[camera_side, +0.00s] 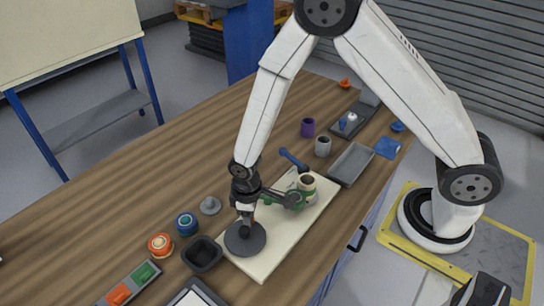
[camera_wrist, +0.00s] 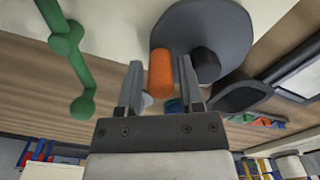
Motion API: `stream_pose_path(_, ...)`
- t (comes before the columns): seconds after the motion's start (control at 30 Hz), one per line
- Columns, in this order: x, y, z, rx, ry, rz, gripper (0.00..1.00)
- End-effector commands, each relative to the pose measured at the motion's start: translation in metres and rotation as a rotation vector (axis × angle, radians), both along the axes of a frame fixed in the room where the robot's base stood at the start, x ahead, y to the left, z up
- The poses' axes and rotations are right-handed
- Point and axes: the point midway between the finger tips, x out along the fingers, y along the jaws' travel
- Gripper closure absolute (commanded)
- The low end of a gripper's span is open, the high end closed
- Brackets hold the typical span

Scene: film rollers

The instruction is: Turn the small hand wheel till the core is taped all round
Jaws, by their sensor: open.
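The hand wheel is a flat dark grey disc (camera_side: 250,243) at the near end of a cream board (camera_side: 262,264). In the wrist view the disc (camera_wrist: 228,30) carries an upright orange knob (camera_wrist: 160,74) and a dark round stub (camera_wrist: 205,62). My gripper (camera_side: 246,226) points down over the disc. Its open fingers (camera_wrist: 158,64) stand either side of the orange knob, with a gap visible; I cannot tell if either touches it. A pale, dark-topped cylinder, perhaps the core (camera_side: 307,183), stands on the board by a green bracket (camera_side: 299,201); its tape is too small to judge.
A black bowl (camera_side: 202,254), blue roll (camera_side: 186,223), orange roll (camera_side: 160,245) and grey cone (camera_side: 210,205) lie left of the board. A grey tray (camera_side: 351,164), grey cup (camera_side: 322,147) and purple cup (camera_side: 307,127) stand beyond it.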

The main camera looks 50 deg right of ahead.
Motion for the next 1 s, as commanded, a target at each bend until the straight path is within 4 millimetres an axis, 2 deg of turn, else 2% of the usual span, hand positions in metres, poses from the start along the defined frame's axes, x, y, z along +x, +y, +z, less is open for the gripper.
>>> stream_pose_path(0.47,-0.001,0.002,0.022,0.0,0.001,0.003,0.31)
stream_pose_path(0.5,-0.001,0.002,0.024,0.0,0.001,0.003,0.13)
stream_pose_path(0.53,-0.001,0.002,0.026,0.0,0.001,0.003,0.0)
stream_pose_path(1.0,-0.001,0.0,0.051,0.0,0.002,0.001,0.0)
